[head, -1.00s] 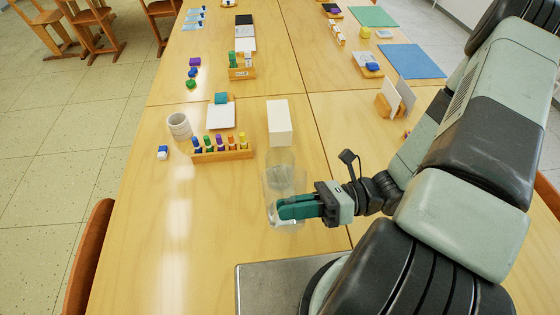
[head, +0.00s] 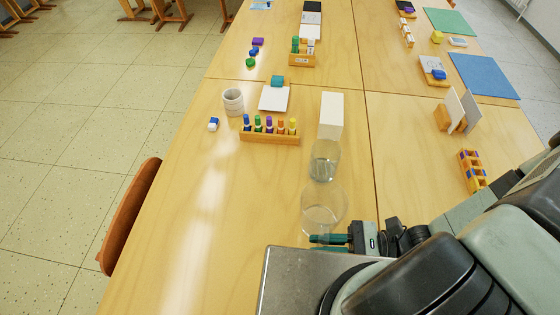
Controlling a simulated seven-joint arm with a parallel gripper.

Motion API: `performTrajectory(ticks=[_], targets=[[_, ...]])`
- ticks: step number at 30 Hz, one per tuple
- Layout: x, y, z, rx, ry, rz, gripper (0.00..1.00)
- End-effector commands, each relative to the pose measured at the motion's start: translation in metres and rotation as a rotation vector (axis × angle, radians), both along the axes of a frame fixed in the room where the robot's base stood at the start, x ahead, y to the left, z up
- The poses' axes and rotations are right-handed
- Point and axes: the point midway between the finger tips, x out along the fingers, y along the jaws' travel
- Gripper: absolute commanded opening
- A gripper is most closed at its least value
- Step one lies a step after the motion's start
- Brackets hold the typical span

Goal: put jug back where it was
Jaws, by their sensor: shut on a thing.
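A clear, see-through jug (head: 323,208) is low in the middle of the head view, over the near part of the wooden table. My gripper (head: 318,239) is at the jug's near side, its green fingers shut on it. The exact grip is hard to make out through the transparent wall, and I cannot tell whether the jug touches the table. Just beyond the jug is another clear glass vessel (head: 324,162), in front of a white box (head: 331,116).
A wooden rack of coloured markers (head: 269,137), a whitish ring-shaped cup (head: 233,102) and a small blue-and-white block (head: 213,124) lie to the left. A card holder (head: 458,112) and a coloured block tray (head: 472,170) are at right. The table (head: 215,215) is clear at near left.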

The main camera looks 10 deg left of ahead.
Motion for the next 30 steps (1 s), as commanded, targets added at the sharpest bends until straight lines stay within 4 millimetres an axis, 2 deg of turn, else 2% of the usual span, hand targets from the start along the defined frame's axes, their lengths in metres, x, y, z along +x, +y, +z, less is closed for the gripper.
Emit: performTrajectory(ticks=[5, 11, 17, 21, 27, 30], targets=[[0.003, 0.002, 0.001, 0.002, -0.002, 0.0, 0.0], [0.024, 0.025, 0.009, 0.007, -0.015, -0.008, 0.0], [0.06, 0.08, 0.029, 0.019, -0.03, -0.025, 0.0], [0.078, 0.133, 0.048, 0.026, -0.033, -0.033, 0.0], [0.081, 0.205, 0.073, 0.021, -0.022, -0.034, 0.0], [0.076, 0.23, 0.081, 0.013, -0.012, -0.032, 0.0]])
